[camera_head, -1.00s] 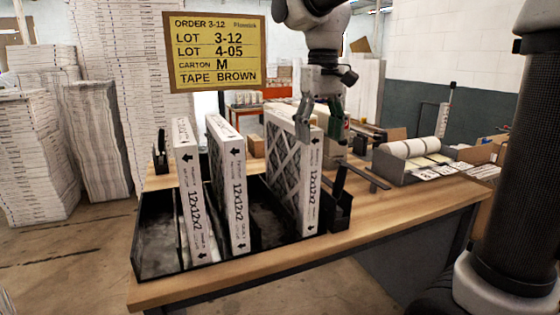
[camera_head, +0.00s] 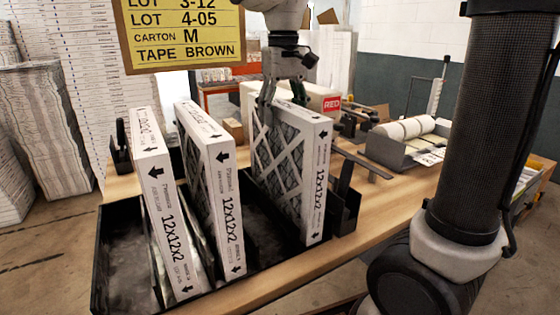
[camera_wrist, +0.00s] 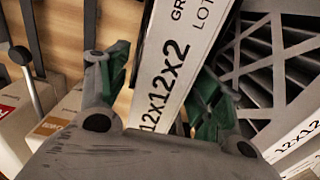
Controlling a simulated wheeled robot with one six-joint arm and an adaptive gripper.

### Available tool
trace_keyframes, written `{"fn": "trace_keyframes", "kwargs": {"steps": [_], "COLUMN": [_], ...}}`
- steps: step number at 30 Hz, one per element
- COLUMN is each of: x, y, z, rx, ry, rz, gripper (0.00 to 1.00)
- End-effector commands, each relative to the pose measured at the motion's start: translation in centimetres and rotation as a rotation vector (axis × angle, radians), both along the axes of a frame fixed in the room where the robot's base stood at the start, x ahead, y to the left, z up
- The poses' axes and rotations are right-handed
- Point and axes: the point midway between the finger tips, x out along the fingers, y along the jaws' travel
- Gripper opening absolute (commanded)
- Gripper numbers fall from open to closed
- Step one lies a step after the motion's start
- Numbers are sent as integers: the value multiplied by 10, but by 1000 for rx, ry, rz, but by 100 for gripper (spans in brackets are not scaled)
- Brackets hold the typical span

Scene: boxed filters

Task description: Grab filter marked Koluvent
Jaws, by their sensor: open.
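Three white-framed filters marked 12x12x2 stand on edge in a black rack (camera_head: 98,260): a left one (camera_head: 168,215), a middle one (camera_head: 226,205) and a right one (camera_head: 314,190) with grey pleats showing. Their brand print is too small to read surely, so I cannot tell which is Koluvent. My gripper (camera_head: 283,97) is open at the top of the right filter. In the wrist view, my gripper (camera_wrist: 160,95) has a green-padded finger on each side of a white filter edge (camera_wrist: 180,60) printed 12x12x2 and LOT. Contact cannot be told.
A yellow order sign (camera_head: 185,35) hangs above the rack. A box with a red label (camera_head: 322,102) stands behind the right filter. A grey tray with white rolls (camera_head: 408,130) sits on the right of the wooden bench (camera_head: 385,200).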

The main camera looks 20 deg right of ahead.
Motion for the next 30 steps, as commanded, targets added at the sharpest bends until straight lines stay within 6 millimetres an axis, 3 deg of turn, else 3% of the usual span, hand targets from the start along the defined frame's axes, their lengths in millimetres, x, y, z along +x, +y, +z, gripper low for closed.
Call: {"fn": "trace_keyframes", "kwargs": {"steps": [9,18,29,30], "x": [2,2,2,2], "y": [0,1,1,1], "z": [-47,-54,-54,-53], "rx": [-1,0,0,0], "ry": [3,0,0,0], "rz": [1,1,1,1], "gripper": [65,65,1,0]}}
